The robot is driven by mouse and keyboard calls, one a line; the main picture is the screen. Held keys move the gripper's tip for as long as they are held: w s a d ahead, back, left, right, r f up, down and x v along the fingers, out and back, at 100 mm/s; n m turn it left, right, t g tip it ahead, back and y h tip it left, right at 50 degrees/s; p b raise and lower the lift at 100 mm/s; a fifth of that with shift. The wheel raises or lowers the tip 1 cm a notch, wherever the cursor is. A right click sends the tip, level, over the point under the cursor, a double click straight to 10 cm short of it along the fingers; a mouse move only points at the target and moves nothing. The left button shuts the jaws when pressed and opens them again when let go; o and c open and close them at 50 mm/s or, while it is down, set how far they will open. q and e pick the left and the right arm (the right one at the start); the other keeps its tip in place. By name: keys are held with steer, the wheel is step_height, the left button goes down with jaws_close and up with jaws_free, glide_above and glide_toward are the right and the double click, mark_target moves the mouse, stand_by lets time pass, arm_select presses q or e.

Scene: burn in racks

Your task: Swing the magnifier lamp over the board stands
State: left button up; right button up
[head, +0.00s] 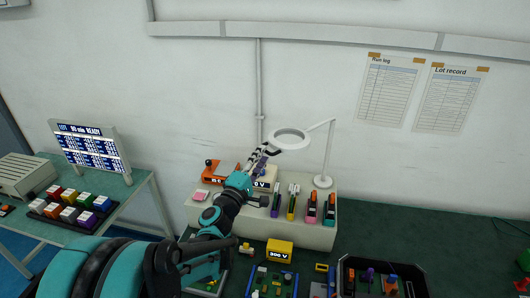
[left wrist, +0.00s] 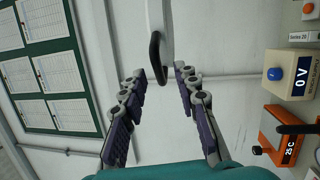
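The magnifier lamp (head: 291,139) has a white ring head on a thin jointed arm, rising from a round base on the right of a white raised shelf. My left gripper (head: 264,153) is just left of the ring head. In the left wrist view my gripper (left wrist: 160,76) is open, its two fingers apart. The lamp's black handle (left wrist: 156,58) shows between the fingertips, with clear gaps on both sides. My right gripper is not in view.
The white shelf (head: 313,235) carries several pens and tools, and an orange device (head: 217,172). A yellow 300 V block (head: 279,251) sits in front. A black tray (head: 405,269) is at the lower right. The green bench is clear further right.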

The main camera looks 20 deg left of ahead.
arm_select(q)
steer(key=s+f, duration=0.1)
steer(key=s, duration=0.7)
steer(key=shift+s+a+f, duration=0.15)
steer(key=shift+s+a, duration=0.1)
steer(key=shift+a, duration=0.15)
steer(key=s+d+f+m+g+h+b, duration=0.2)
steer(key=s+d+f+m+g+b, duration=0.15)
steer(key=d+f+m, duration=0.3)
steer(key=s+d+f+m+g+h+b, duration=0.2)
steer(key=s+d+f+m+g, duration=0.3)
steer(key=d, duration=0.3)
steer(key=s+a+f+m+g+y+b, duration=0.4)
steer(key=s+a+f+m+y, duration=0.1)
steer(key=s+f, duration=0.6)
steer(key=shift+a+f+m+y, duration=0.25)
steer(key=shift+a+m+y, duration=0.1)
steer(key=shift+m+y, duration=0.2)
steer(key=shift+a, duration=0.1)
